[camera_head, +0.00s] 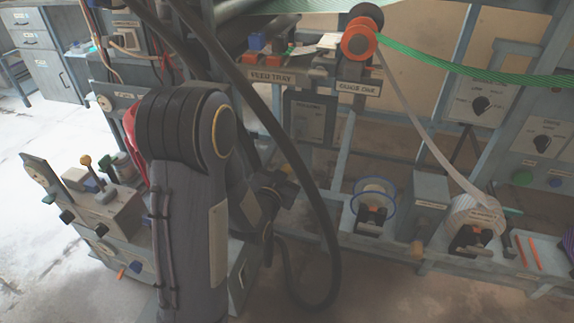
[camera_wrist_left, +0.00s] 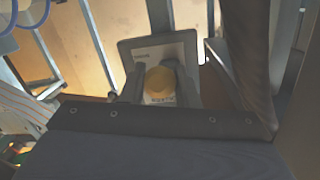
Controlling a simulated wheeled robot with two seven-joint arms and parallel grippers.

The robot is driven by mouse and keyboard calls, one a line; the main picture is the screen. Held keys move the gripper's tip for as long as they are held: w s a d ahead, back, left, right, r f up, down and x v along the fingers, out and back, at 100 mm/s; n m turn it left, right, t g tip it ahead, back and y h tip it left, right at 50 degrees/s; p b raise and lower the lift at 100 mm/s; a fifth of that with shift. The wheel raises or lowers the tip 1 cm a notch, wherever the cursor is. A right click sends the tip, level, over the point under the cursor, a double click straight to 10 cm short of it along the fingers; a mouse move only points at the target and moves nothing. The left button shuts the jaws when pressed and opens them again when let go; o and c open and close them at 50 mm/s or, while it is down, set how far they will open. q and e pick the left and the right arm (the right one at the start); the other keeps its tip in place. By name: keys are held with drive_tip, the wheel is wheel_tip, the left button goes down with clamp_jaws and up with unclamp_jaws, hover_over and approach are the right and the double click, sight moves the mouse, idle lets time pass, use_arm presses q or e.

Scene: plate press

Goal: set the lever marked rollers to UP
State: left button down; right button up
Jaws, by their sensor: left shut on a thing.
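In the left wrist view a yellow rounded knob (camera_wrist_left: 160,84) stands in front of a grey plate (camera_wrist_left: 185,48) with a small label at its upper left. Another label lies just below the knob, too small to read surely. My left gripper (camera_wrist_left: 160,94) has a dark finger on each side of the knob and is shut on it. The lever's shaft and its UP mark cannot be made out, so its setting is unclear. In the head view my left arm hides the knob. My right gripper is not in view.
In the head view, a feed tray (camera_head: 285,77) and an orange roller (camera_head: 359,41) sit above. A blue-rimmed spool (camera_head: 375,190) and a white roll (camera_head: 482,213) stand on the lower shelf to the right. A bench unit with several small levers (camera_head: 100,208) stands at left.

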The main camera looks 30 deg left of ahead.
use_arm(q)
drive_tip(key=r+g+p, duration=0.2)
drive_tip(key=r+p, duration=0.1)
drive_tip(key=p, duration=0.3)
drive_tip(key=r+g+h+p, duration=0.1)
drive_tip(key=r+g+p, duration=0.2)
drive_tip(key=p, duration=0.3)
drive_tip(key=r+g+p, duration=0.3)
drive_tip(key=r+p, duration=0.1)
drive_tip(key=p, duration=0.3)
drive_tip(key=shift+s, duration=0.25)
drive_tip(key=shift+w+r+p, duration=0.35)
drive_tip(key=shift+r+p, duration=0.15)
drive_tip(key=shift+r, duration=0.05)
drive_tip(key=shift+w+a+r+p, duration=0.1)
drive_tip(key=shift+w+r+p, duration=0.25)
drive_tip(key=shift+r, duration=0.3)
drive_tip(key=c, duration=1.2)
unclamp_jaws()
drive_tip(key=shift+o, duration=0.2)
drive_tip(key=shift+f, duration=0.1)
drive_tip(key=a+p+v, duration=0.1)
drive_tip(key=p+v, duration=0.1)
drive_tip(key=v, duration=0.5)
drive_tip(key=shift+s+d+r+p, duration=0.3)
drive_tip(key=shift+s+d, duration=0.05)
drive_tip(key=shift+d, duration=0.1)
